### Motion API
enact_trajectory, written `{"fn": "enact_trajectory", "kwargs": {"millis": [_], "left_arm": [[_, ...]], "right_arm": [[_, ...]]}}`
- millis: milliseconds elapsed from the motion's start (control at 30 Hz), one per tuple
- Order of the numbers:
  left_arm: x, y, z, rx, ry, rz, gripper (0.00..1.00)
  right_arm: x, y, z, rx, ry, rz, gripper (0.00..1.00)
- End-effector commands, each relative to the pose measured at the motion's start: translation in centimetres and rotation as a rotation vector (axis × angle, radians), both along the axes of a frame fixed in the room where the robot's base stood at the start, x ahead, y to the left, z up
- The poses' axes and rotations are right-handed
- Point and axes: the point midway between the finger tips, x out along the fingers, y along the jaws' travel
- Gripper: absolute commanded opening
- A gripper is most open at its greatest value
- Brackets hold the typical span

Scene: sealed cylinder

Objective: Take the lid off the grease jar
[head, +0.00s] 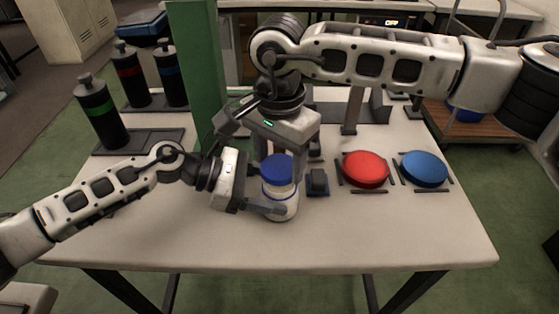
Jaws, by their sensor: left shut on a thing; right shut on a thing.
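The grease jar (285,211) is a pale cylinder standing upright near the middle of the table, with a blue lid (277,170) on its top. My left gripper (270,207) reaches in from the left, low down, and is shut on the jar's body. My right gripper (278,158) points down from above and is shut on the lid. Its fingers are partly hidden, so their exact contact is hard to see. A pale band of the jar shows just below the lid.
A small dark block (318,182) stands close to the jar's right. A red disc (365,169) and a blue disc (424,169) lie further right among dark brackets. A green post (194,80) and banded black bottles (99,112) stand left. The front table is clear.

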Motion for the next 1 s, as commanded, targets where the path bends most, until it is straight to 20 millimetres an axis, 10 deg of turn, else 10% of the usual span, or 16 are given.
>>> {"fn": "enact_trajectory", "kwargs": {"millis": [433,467,533,1000], "left_arm": [[0.0,0.0,0.0,0.000,0.000,0.000,0.00],[0.0,0.0,0.0,0.000,0.000,0.000,0.72],[0.0,0.0,0.0,0.000,0.000,0.000,0.89],[0.1,1.9,0.6,0.002,-0.002,0.003,0.89]], "right_arm": [[0.0,0.0,2.9,-0.001,0.000,0.000,0.31],[0.0,0.0,2.9,-0.001,0.000,0.000,0.31],[0.0,0.0,2.9,-0.001,0.000,0.000,0.31],[0.0,0.0,2.4,-0.001,0.000,0.000,0.31]]}}
